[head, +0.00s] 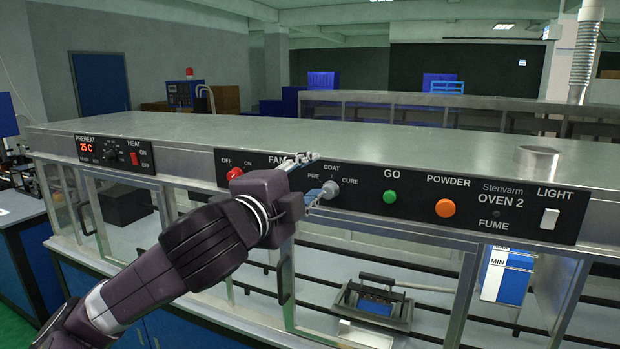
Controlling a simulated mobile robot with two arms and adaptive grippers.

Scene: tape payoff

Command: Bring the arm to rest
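My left arm comes in from the lower left, and my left gripper (318,176) is in front of the control panel (365,178) of the oven. Its two fingers stand apart, one higher near the panel's top edge and one lower beside the grey selector knob (330,189). Nothing shows between them. I cannot tell whether the lower finger touches the knob. The gripper hides part of the panel near the FAN label. My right gripper is not in view.
The panel also carries a red FAN knob (235,173), a green GO button (390,197), an orange POWDER button (446,208) and a white LIGHT switch (550,219). Below are glass-fronted bays with a metal frame (462,300) and a handled tray (408,310). The oven top (400,143) is mostly clear.

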